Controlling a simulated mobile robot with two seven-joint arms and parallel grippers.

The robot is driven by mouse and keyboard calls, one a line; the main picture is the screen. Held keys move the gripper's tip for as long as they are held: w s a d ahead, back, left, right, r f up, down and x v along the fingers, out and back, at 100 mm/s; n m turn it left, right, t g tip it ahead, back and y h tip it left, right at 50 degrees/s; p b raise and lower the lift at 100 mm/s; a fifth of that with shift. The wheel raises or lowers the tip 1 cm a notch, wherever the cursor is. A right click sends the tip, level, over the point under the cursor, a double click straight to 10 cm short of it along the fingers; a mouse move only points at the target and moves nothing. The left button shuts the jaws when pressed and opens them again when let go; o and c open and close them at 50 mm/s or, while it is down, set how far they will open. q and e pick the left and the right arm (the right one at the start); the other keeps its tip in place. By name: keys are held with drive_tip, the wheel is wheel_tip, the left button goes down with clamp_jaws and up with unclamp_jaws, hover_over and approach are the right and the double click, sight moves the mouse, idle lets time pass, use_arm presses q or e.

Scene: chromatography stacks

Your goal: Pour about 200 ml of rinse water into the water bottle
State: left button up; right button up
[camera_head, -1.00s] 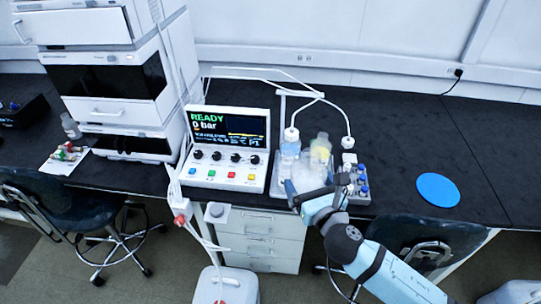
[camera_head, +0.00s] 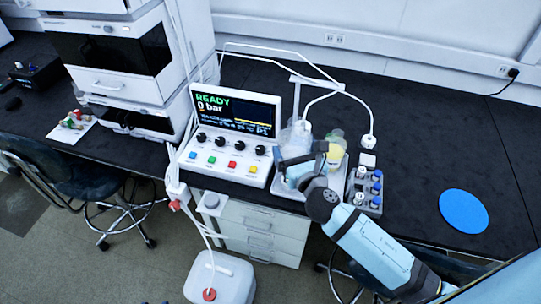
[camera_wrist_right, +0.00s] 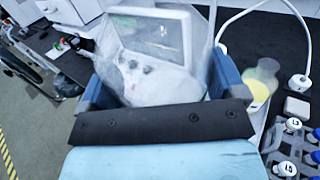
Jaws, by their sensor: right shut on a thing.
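My right gripper (camera_head: 298,168) is over the front of the white bottle tray (camera_head: 336,188). It is shut on a clear, see-through beaker (camera_wrist_right: 165,62); in the wrist view the beaker stands between the two blue fingers, with the control panel visible through it. The water level in it cannot be made out. In the head view the beaker (camera_head: 294,140) overlaps the spot of the water bottle at the tray's left, which is mostly hidden. A bottle with yellow contents (camera_head: 335,151) stands to the right, also in the wrist view (camera_wrist_right: 261,82). My left gripper is not in view.
The control panel (camera_head: 228,150) reading READY, 0 bar, stands left of the tray. White tubes arch over the bottles, one ending in a white cap (camera_head: 368,141). A vial rack (camera_head: 372,208) stands at right. Beyond it are a blue disc (camera_head: 464,211) and clear black bench.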

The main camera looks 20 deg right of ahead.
use_arm(q)
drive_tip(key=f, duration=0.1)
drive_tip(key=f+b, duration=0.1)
drive_tip(key=b, duration=0.1)
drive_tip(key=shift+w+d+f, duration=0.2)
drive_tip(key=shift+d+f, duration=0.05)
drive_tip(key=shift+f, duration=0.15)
use_arm(e)
drive_tip(key=w+a+f+m+g, duration=0.1)
drive_tip(key=w+a+f+m, duration=0.2)
drive_tip(key=w+f, duration=0.4)
wheel_tip(320, 180, down, 3)
drive_tip(key=shift+w+r+m, duration=0.2)
drive_tip(key=shift+w+m, duration=0.1)
drive_tip(key=shift+m, duration=0.4)
use_arm(q)
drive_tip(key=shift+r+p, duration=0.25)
drive_tip(key=shift+p, duration=0.05)
use_arm(e)
drive_tip(key=shift+d+r+m, duration=0.1)
drive_tip(key=shift+r+m, duration=0.05)
drive_tip(key=shift+m, duration=0.15)
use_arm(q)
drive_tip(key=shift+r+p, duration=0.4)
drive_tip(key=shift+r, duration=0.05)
use_arm(e)
drive_tip(key=shift+d+r+m, duration=0.1)
drive_tip(key=shift+r+m, duration=0.05)
drive_tip(key=shift+m, duration=0.15)
